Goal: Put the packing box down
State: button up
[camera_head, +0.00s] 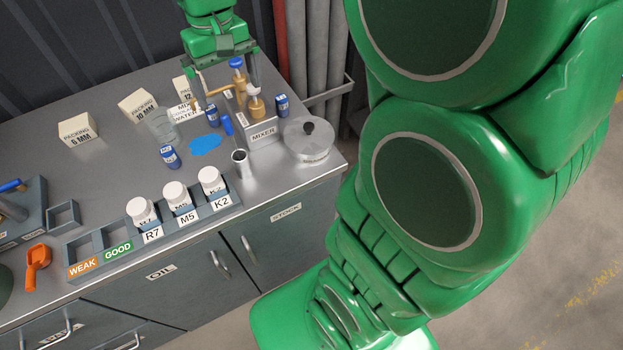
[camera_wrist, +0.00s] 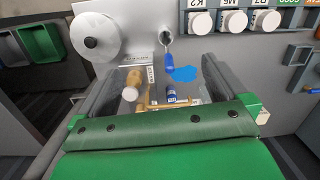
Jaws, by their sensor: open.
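Three cream packing boxes stand on the grey bench (camera_head: 110,170) in the head view: the 6 MM box (camera_head: 77,131), the 10 MM box (camera_head: 138,106) and the 12 box (camera_head: 184,89). The 12 box is partly hidden by my gripper and a white sign. My gripper (camera_head: 226,95) hangs over the mixer area at the back, just right of the 12 box. In the wrist view my gripper (camera_wrist: 158,85) has its fingers wide apart with no box between them. A cream corner (camera_wrist: 263,117), probably of a packing box, shows outside the right finger.
The mixer (camera_head: 263,133) with brass and blue-topped fittings is below my gripper. A blue spill (camera_head: 205,145), a clear beaker (camera_head: 161,126) and a lidded round pan (camera_head: 308,139) are nearby. White-capped jars (camera_head: 176,196) line the front. The bench's left middle is clear.

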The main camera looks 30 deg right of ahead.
jog(key=s+d+f, duration=0.2)
jog(key=s, duration=0.9)
jog(key=s+d+f+m, duration=0.1)
jog(key=s+d+f, duration=0.1)
jog(key=s, duration=0.9)
jog(key=shift+s+f+g, duration=0.2)
jog(key=shift+s+g, duration=0.1)
jog(key=shift+s, duration=0.1)
jog(key=shift+d, duration=0.1)
jog(key=w+d+r+m+t, duration=0.1)
jog(key=w+d+r+m, duration=0.4)
jog(key=w, duration=0.7)
jog(key=w+d+r+m, duration=0.1)
jog(key=w+d+m, duration=0.1)
jog(key=w+m, duration=0.75)
jog(key=w+d+r+m+t, duration=0.1)
jog(key=w+d+r+m, duration=0.25)
jog(key=w, duration=1.15)
notch_tip(320, 180, down, 11)
jog(key=shift+d+r, duration=0.2)
jog(key=shift+r, duration=0.1)
